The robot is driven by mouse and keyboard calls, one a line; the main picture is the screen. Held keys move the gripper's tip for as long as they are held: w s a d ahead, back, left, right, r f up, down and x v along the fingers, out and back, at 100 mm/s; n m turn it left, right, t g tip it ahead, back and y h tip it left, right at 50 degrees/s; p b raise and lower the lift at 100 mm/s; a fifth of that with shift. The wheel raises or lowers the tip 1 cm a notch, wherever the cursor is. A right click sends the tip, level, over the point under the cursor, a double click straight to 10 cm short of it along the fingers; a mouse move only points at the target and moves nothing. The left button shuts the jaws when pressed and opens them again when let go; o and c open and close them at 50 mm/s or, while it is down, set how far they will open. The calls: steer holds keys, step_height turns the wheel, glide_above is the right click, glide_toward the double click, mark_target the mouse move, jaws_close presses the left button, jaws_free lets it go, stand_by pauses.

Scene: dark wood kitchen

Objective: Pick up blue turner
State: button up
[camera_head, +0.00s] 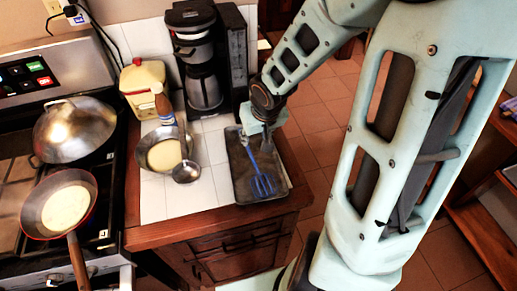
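The blue turner (264,184) lies in a dark rectangular tray (281,160) at the right end of the tiled counter. Its slotted head points toward the counter's front edge and its handle runs up toward the back of the tray. My gripper (253,127) hangs over the back part of the tray, at the upper end of the turner's handle. The fingertips are small and partly hidden by the gripper body. I cannot tell whether they touch the handle or are apart.
A black coffee maker (203,55) stands behind the tray. A pan (157,143), a ladle (186,172) and a cream-coloured canister (143,83) are to its left. A stove with a domed wok lid (75,128) and a frying pan (60,206) is at far left. Open floor lies right.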

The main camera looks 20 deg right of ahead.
mark_target(249, 151)
steer(key=b+x, duration=0.1)
steer(key=x, duration=0.1)
steer(key=s+b+x, duration=0.1)
steer(key=b+x, duration=0.1)
steer(key=shift+w+f, duration=0.15)
steer(key=shift+f, duration=0.25)
steer(key=shift+w+a+b+x, duration=0.1)
steer(key=shift+b+x, duration=0.65)
steer(key=shift+x, duration=0.3)
steer(key=shift+w+a+b+x, duration=0.15)
steer(key=shift+b+x, duration=0.55)
steer(key=shift+x, duration=0.4)
steer(key=shift+w+a+b+x, duration=0.1)
steer(key=shift+b+x, duration=0.65)
steer(key=shift+x, duration=0.3)
steer(key=shift+r, duration=0.2)
steer(key=shift+c, duration=0.4)
jaws_close()
